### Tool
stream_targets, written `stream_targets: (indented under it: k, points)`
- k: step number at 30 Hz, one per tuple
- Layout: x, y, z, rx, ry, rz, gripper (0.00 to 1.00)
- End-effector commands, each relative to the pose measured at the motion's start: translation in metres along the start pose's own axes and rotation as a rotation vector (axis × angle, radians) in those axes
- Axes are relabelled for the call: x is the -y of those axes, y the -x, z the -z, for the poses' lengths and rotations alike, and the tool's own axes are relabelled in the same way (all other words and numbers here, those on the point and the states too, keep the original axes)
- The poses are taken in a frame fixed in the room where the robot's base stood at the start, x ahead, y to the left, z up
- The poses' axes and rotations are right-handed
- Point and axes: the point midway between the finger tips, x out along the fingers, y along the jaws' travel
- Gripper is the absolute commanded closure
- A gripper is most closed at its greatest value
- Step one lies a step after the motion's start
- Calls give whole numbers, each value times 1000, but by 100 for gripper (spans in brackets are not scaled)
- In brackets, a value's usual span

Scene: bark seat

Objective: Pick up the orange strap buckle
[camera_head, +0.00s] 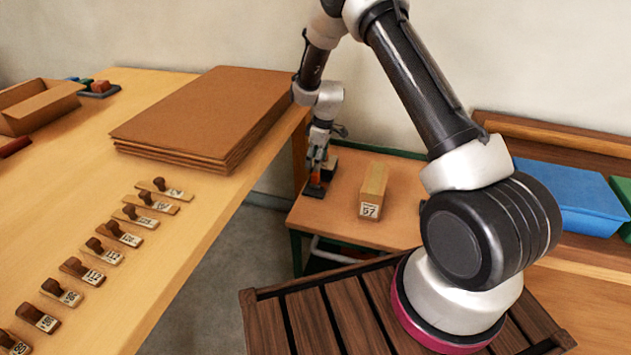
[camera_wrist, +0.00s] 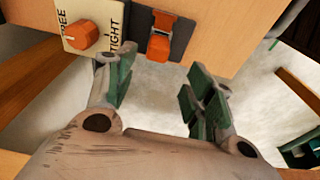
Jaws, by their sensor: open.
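The orange strap buckle (camera_wrist: 159,43) shows at the top of the wrist view, on a dark strap that runs over the edge of a wooden top. In the head view a small orange piece (camera_head: 316,178) shows under my gripper (camera_head: 319,158); I cannot tell there whether it is the buckle. In the wrist view my gripper (camera_wrist: 160,84) is open, with its green-padded fingers apart and nothing between them. The buckle lies beyond the fingertips, roughly in line with the gap between them. I cannot tell the exact distance.
An orange knob (camera_wrist: 83,35) on a pale plate marked "TIGHT" sits left of the buckle. In the head view a wooden block (camera_head: 373,190) stands right of my gripper on the low bench (camera_head: 340,226). Stacked brown boards (camera_head: 205,115) and several stamps lie on the left table.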

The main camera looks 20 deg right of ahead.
Motion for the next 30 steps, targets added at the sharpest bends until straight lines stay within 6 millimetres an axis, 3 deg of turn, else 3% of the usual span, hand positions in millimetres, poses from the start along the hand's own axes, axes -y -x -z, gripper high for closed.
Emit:
stream_targets:
  k: [15, 25, 26, 30]
  points:
    - [-5, -66, -7, 2, 21, 2, 46]
    - [-5, -76, -6, 1, 21, 1, 46]
    - [-5, -76, -6, 1, 21, 1, 48]
    - [-5, -76, -6, 1, 21, 1, 74]
